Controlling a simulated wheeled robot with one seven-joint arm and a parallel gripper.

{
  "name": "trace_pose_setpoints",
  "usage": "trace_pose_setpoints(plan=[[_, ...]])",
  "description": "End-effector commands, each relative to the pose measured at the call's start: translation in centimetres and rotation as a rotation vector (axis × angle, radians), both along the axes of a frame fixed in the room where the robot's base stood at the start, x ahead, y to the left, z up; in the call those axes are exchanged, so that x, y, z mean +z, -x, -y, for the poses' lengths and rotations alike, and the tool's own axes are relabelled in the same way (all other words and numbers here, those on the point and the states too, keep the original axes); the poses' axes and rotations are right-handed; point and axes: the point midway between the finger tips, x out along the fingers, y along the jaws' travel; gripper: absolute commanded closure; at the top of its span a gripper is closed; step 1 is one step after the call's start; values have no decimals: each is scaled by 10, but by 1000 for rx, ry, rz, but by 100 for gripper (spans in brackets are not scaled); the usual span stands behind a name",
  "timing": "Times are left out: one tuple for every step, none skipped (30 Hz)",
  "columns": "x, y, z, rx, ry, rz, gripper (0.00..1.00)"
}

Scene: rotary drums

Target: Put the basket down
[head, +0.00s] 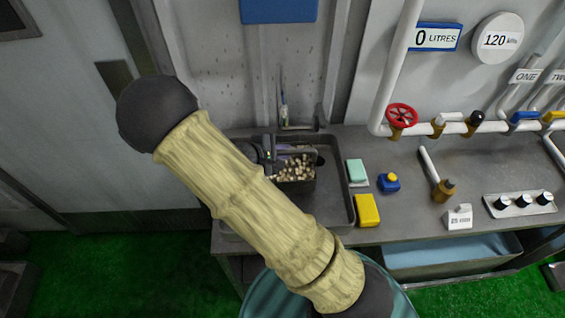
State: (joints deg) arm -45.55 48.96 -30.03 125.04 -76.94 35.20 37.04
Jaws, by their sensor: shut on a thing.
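A small dark basket (297,181) filled with pale, mushroom-like pieces shows over the sink basin (344,208). My gripper (285,156) is shut on the basket at its upper side. My own arm crosses in front and hides the basket's left part and much of the basin. I cannot tell whether the basket's underside touches the basin floor or hangs above it.
A tap (297,126) stands behind the basin. To its right on the counter (400,220) are a green block (357,171), a yellow sponge-like block (367,210), a blue and yellow object (388,183) and a lever (436,173). White pipes with a red valve wheel (401,116) run behind.

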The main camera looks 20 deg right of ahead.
Motion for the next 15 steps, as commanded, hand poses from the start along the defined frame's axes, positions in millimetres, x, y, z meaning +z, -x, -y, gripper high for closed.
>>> trace_pose_setpoints(plan=[[1,0,2,-4,1,2,100],[1,0,2,-5,1,1,100],[1,0,2,-5,1,1,100],[0,0,2,-5,1,1,100],[-1,0,2,-4,2,0,100],[-5,0,1,-3,2,0,100],[-9,0,0,-1,2,0,100],[-13,0,0,1,2,0,100],[-21,0,-1,3,2,0,100],[-26,0,-2,4,2,-1,100],[-31,0,-3,6,3,-1,100],[-38,0,-4,8,2,-1,100],[-41,0,-5,9,1,0,100],[-44,0,-5,10,1,1,100],[-47,0,-6,11,1,0,100]])
